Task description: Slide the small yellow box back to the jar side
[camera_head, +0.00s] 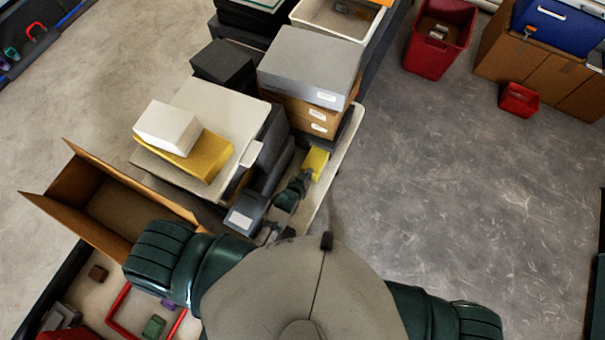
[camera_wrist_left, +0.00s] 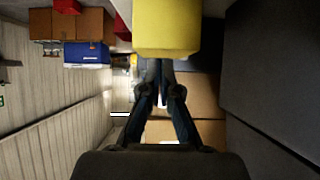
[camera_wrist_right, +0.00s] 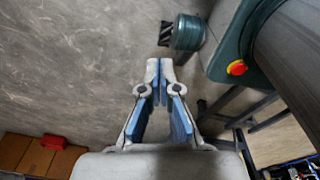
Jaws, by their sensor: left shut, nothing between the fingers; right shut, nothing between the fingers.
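The small yellow box (camera_head: 317,161) sits on a narrow pale strip of surface, right of stacked dark and brown boxes. My left gripper (camera_head: 303,180) reaches up to its near side, shut and empty. In the left wrist view the yellow box (camera_wrist_left: 166,28) is large at the top, and the shut fingertips (camera_wrist_left: 160,64) are right at its lower edge; I cannot tell whether they touch it. My right gripper (camera_wrist_right: 160,66) shows in the right wrist view, shut and empty over grey floor. I cannot make out a jar.
A white box (camera_head: 168,127) and a flat yellow box (camera_head: 207,158) lie on a pale lid to the left. Open floor lies right, with a red bin (camera_head: 438,42) beyond.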

